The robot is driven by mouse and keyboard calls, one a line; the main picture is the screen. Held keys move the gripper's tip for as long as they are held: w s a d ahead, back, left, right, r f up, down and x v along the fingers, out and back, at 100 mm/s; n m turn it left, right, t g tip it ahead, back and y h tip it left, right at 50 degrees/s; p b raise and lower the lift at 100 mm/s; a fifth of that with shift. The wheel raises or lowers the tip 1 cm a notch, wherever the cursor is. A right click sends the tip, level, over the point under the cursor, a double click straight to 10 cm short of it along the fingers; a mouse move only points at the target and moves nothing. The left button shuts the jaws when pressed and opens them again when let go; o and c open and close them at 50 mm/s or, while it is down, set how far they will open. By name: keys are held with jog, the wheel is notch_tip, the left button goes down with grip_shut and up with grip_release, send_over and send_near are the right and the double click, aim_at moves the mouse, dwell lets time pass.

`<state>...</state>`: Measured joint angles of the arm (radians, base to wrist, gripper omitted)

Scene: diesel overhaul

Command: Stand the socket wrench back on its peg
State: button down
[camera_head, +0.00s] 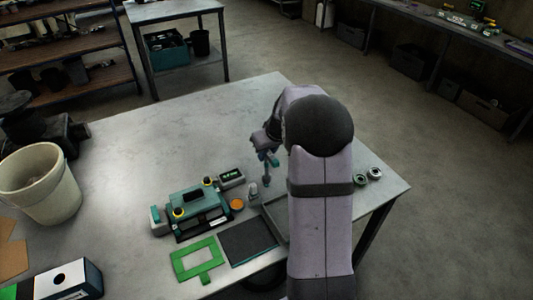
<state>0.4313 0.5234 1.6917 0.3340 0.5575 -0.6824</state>
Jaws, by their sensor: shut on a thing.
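My gripper (268,160) is over the middle of the metal table, left of my arm's elbow. A small pale upright cylinder (253,191) stands just left of the wrench. I cannot make out the peg for certain. My arm hides part of the table to the right.
A teal device (195,205) and a small display box (231,178) stand left of the wrench. A green frame (198,259), dark mat (247,242) and grey tray (275,217) lie in front. Round metal parts (375,173) sit at right. The table's back is clear.

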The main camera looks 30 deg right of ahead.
jog(key=shift+f, duration=0.15)
jog(key=shift+f+b, duration=1)
jog(key=shift+b, duration=0.1)
jog(key=c, duration=1)
grip_release()
jog(key=shift+c, duration=0.2)
jog(key=shift+r, duration=0.1)
jog(key=shift+r+p, duration=3.1)
jog(key=shift+r, duration=1.3)
